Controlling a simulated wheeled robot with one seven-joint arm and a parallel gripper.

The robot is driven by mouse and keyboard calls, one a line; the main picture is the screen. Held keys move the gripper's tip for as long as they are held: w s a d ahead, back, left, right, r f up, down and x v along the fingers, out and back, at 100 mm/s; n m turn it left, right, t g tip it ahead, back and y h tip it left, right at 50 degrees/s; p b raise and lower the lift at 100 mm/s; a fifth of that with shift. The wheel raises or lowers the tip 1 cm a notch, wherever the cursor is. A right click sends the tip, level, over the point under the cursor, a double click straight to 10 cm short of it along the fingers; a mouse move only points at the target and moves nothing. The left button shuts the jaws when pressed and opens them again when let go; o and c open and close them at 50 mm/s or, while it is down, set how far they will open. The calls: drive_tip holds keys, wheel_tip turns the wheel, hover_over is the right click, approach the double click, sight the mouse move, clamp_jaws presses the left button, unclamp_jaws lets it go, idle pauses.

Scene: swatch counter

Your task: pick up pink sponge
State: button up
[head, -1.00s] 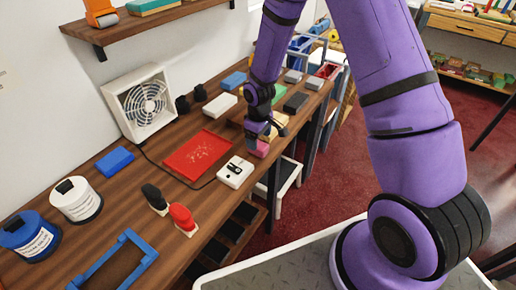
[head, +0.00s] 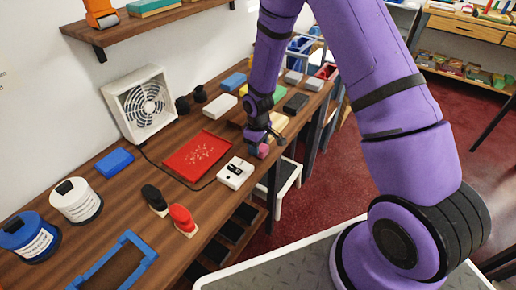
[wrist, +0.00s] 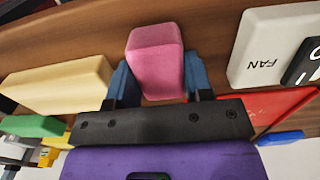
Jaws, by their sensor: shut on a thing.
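The pink sponge (wrist: 156,62) is a rounded block between the two blue fingers of my gripper (wrist: 157,84) in the wrist view. The fingers are shut on its sides. In the head view my gripper (head: 262,144) is over the front edge of the wooden counter, and a small part of the pink sponge (head: 263,151) shows below it. The cream block (wrist: 58,86) lies to the left of the sponge in the wrist view, apart from it. I cannot tell exactly how high the sponge is above the counter.
A white FAN switch box (head: 236,173) and a red tray (head: 197,155) are near my gripper on the counter (head: 130,192). Blocks of several colours, including a dark grey one (head: 295,103), lie beyond it. A white fan (head: 146,103) stands at the wall.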

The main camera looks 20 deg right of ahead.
drive_tip(key=shift+r, duration=0.1)
drive_tip(key=shift+r, duration=0.55)
drive_tip(key=shift+s+r, duration=0.3)
drive_tip(key=shift+r, duration=0.3)
drive_tip(key=shift+s+r, duration=0.3)
drive_tip(key=shift+r, duration=0.3)
drive_tip(key=s+r, duration=0.1)
drive_tip(key=s, duration=1.3)
drive_tip(key=shift+s+r, duration=0.15)
drive_tip(key=shift+s, duration=0.25)
